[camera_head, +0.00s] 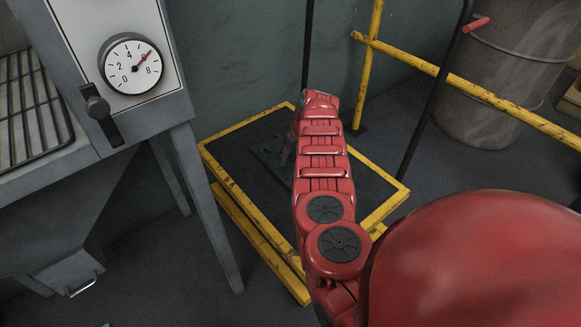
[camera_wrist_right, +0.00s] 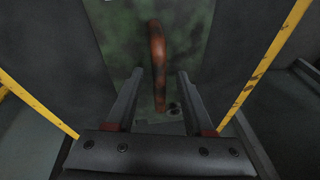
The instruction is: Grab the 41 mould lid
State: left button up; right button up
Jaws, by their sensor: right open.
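The mould lid (camera_wrist_right: 195,45) is a mottled dark green plate with a rusty orange-brown bar handle (camera_wrist_right: 158,60), seen from above in the right wrist view. In the head view a dark plate (camera_head: 268,152) lies on the yellow-edged platform, partly hidden by my right arm. My right gripper (camera_wrist_right: 160,78) is open, with one finger on each side of the handle in the picture. I cannot tell how far the fingers are above the plate or whether they touch it. No number is readable on the lid. My left gripper is not in view.
The platform (camera_head: 235,124) has a yellow rim and a black top. A grey machine (camera_head: 178,107) with a dial gauge (camera_head: 131,66) and lever stands to the left. A yellow rail (camera_head: 455,80) and a barrel (camera_head: 505,70) stand behind right.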

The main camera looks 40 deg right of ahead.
jog(key=shift+f, duration=0.15)
grip_shut()
dwell(0.4)
dwell(1.1)
